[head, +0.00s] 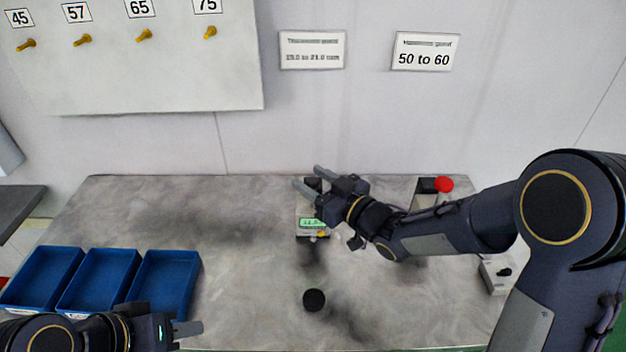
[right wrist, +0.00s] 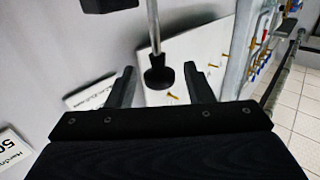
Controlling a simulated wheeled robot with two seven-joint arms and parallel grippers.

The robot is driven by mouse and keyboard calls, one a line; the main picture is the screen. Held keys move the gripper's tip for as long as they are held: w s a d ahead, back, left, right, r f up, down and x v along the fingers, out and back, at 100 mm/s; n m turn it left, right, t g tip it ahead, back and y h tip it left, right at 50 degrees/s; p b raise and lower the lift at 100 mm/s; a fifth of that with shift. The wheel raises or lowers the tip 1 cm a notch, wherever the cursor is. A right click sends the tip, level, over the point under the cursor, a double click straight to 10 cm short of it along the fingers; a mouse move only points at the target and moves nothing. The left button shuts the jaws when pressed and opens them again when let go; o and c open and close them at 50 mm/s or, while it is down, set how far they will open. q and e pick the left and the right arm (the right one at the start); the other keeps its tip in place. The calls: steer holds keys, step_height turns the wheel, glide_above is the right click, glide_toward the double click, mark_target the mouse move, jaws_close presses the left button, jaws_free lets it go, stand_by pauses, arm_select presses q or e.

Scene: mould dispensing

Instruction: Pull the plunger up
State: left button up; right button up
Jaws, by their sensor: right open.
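The measuring device (head: 309,226) with a green display stands on the table near the middle and is partly covered by my right arm. In the right wrist view, a thin metal rod, seemingly the plunger (right wrist: 153,28), ends in a round black knob (right wrist: 160,77). My right gripper (head: 308,178) is open at the upper part of the device. In the right wrist view its fingers (right wrist: 158,88) lie either side of the knob with gaps; contact is not visible. My left gripper (head: 190,329) is low at the left, away from the device; its opening is unclear.
Blue bins (head: 165,283) stand at the table's left. A black round piece (head: 314,300) lies at the front middle. A red-topped item (head: 444,184) and a small box with a knob (head: 497,272) are at the right. The table's left middle is clear.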

steer(key=b+v, duration=0.1)
steer(key=v, duration=0.6)
steer(key=shift+s+d+b, duration=0.2)
steer(key=shift+b, duration=0.1)
steer(key=s+d+f+m+g+h, duration=0.1)
steer(key=s+d+m+h, duration=0.3)
steer(key=d, duration=0.4)
steer(key=s+d+f+m+h, duration=0.1)
steer(key=s+d+m+h, duration=0.1)
steer(key=d+m+h, duration=0.35)
steer(key=s+f+g, duration=0.1)
steer(key=s+g, duration=0.2)
steer(key=s, duration=0.6)
steer(key=s+d+f+m+g, duration=0.1)
steer(key=s+f+g, duration=0.1)
steer(key=s, duration=0.7)
steer(key=shift+s+d+f+g, duration=0.2)
steer(key=shift+s+f+g, duration=0.05)
steer(key=shift+g, duration=0.35)
